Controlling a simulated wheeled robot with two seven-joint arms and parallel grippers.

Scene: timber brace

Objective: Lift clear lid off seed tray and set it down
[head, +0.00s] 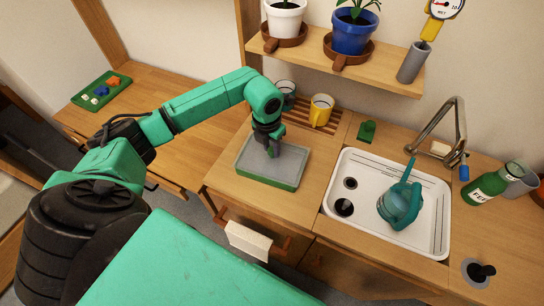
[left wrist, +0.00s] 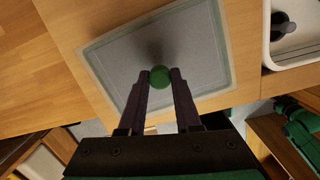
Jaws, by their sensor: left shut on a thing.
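The seed tray (head: 269,183) is a green tray on the wooden counter, left of the sink. Its clear lid (head: 250,163) lies over it and looks greyish. My left gripper (head: 273,149) is above the middle of the lid, pointing down. In the left wrist view the lid (left wrist: 205,45) shows as a pale see-through sheet, and my left gripper (left wrist: 160,82) is shut on its round green knob (left wrist: 160,76). I cannot tell whether the lid still touches the tray all round. My right gripper is not in view.
A white sink (head: 347,165) with a teal watering can (head: 400,203) is to the right. A yellow mug (head: 321,110) stands on a slatted rack behind. A shelf (head: 390,76) with potted plants hangs above. Free counter lies left of the tray.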

